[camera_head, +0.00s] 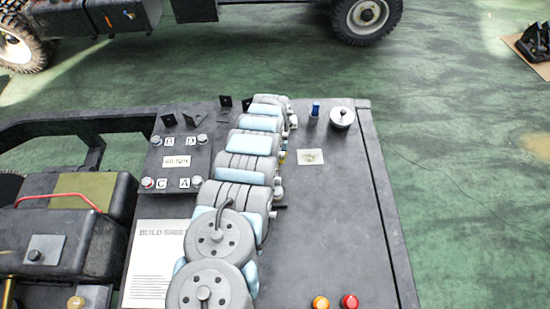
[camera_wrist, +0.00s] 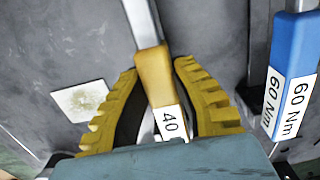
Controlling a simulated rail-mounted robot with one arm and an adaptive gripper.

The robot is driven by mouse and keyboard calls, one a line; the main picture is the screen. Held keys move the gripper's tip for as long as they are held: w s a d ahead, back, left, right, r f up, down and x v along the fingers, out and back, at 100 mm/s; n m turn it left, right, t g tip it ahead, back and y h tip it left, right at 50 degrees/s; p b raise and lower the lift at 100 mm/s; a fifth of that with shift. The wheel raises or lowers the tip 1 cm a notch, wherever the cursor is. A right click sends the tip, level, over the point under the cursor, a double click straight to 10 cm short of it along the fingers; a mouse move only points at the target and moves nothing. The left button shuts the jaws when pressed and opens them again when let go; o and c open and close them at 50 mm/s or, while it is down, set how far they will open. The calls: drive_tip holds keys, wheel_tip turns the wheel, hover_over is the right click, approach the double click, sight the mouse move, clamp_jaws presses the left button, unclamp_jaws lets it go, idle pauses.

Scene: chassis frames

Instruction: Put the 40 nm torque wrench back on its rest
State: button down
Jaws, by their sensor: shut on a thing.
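In the wrist view, my gripper (camera_wrist: 158,72) has its yellow ribbed fingers on both sides of the yellow-orange handle of the 40 Nm torque wrench (camera_wrist: 155,78). A white label reading "40" shows on the handle's end. The wrench's metal shaft runs up out of the top of the view, so its head is hidden. In the head view my arm hides most of the gripper and wrench. Black upright brackets (camera_head: 225,102) stand at the worktop's far edge; I cannot tell which is the 40 Nm rest.
A blue 60 Nm wrench (camera_wrist: 292,75) is close on the right in the wrist view. A block (camera_head: 177,161) with lettered bolts and a build sheet (camera_head: 158,262) lie left of my arm. The worktop's right side (camera_head: 345,215) is mostly clear.

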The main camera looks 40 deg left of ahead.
drive_tip(key=c, duration=0.9)
unclamp_jaws()
drive_tip(key=shift+c, duration=0.2)
drive_tip(key=shift+r+p, duration=2.95)
drive_tip(key=shift+r, duration=0.6)
